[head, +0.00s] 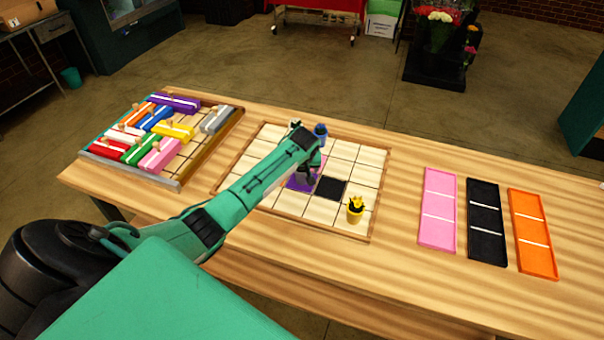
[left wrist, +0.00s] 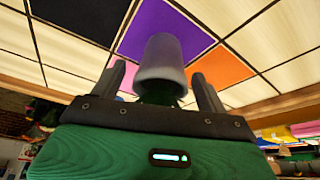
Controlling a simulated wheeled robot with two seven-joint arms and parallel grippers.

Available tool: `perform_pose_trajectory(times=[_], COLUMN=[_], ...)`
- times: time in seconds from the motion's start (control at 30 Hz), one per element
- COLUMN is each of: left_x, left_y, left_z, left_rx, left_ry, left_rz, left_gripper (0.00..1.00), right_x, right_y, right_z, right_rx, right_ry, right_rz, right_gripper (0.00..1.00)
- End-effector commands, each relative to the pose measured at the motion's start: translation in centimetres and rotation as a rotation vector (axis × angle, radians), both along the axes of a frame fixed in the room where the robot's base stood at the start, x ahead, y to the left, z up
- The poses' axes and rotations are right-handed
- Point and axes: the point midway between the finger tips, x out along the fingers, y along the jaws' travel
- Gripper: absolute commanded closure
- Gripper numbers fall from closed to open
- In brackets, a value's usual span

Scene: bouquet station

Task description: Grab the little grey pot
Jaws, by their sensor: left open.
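The little grey pot (left wrist: 162,62) shows in the left wrist view, with dark green foliage at its lower end in the picture. It lies between the two fingers of my left gripper (left wrist: 160,88), with a visible gap on each side. The gripper is open. In the head view my left gripper (head: 311,172) is over the gridded board (head: 285,208), by its purple square (head: 297,184). I cannot make out the grey pot there; my arm covers part of the board. My right gripper is not in view.
A small blue item (head: 320,130) shows beside my wrist. A tray of coloured blocks (head: 184,183) is at left. Pink (head: 437,232), black (head: 487,240) and orange (head: 533,261) trays lie at right.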

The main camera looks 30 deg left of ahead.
Motion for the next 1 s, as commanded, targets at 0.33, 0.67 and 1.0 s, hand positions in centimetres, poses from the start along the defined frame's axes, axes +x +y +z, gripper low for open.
perform_pose_trajectory(times=[0.33,0.67,1.0], left_x=[0.1,0.1,0.2], left_y=[0.0,0.0,0.1], left_z=[0.1,0.6,6.5], left_rx=[0.0,0.001,0.0], left_ry=[-0.002,-0.005,-0.011], left_rz=[0.001,0.0,0.0], left_gripper=[0.84,0.84,0.84], right_x=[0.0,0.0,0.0], right_y=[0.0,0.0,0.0], right_z=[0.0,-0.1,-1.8], right_rx=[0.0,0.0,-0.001], right_ry=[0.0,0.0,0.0], right_rz=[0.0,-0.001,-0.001], right_gripper=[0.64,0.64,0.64])
